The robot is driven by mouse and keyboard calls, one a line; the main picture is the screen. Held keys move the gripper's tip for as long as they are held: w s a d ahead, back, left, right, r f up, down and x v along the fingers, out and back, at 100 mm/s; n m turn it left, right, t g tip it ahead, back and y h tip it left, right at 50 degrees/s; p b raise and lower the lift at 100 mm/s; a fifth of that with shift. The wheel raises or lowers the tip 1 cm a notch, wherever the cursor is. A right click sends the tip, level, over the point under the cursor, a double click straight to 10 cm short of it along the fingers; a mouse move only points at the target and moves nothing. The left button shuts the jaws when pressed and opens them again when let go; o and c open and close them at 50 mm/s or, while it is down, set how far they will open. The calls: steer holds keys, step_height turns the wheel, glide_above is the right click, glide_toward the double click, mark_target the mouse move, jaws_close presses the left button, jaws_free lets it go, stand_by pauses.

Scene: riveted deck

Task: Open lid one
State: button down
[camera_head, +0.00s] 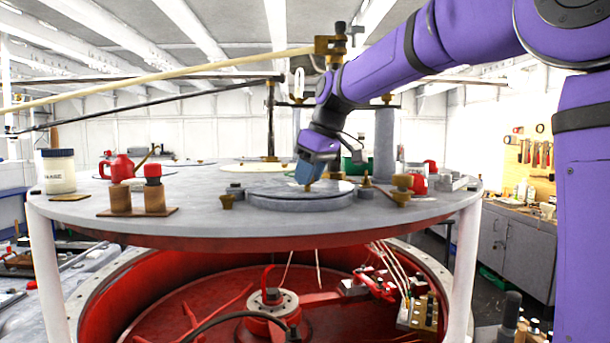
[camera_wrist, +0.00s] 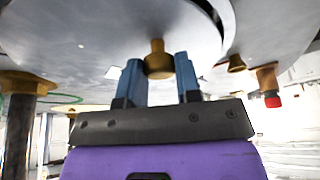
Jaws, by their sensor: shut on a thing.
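A round grey lid (camera_head: 275,190) lies flat at the near edge of the round grey table top, inside a low raised rim. It also shows in the wrist view (camera_wrist: 200,40). My gripper (camera_head: 308,184) reaches down over it from the upper right. In the wrist view, the two blue fingers of my gripper (camera_wrist: 158,78) stand on either side of a brass knob (camera_wrist: 158,52) on the lid and are shut on it. In the head view the fingers mostly hide the knob. I see no clear gap under the lid. No marking shows which lid is lid one.
Brass clamps (camera_head: 403,185) stand right of the lid. A grey column (camera_head: 384,145) rises behind my gripper. A pale pole (camera_head: 190,71) crosses above the table.

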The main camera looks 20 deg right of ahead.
steer(key=w+d+n, duration=0.1)
steer(key=w, duration=0.1)
steer(key=w+d+n+g, duration=0.1)
steer(key=w+n, duration=0.1)
steer(key=w+d+n+y, duration=0.1)
steer(key=w, duration=0.1)
steer(key=shift+w, duration=0.1)
steer(key=shift+w+d+n+g, duration=0.25)
steer(key=shift+w+n+g, duration=0.15)
steer(key=shift+w+n, duration=0.6)
steer(key=shift+y, duration=0.3)
steer(key=c, duration=0.8)
jaws_free()
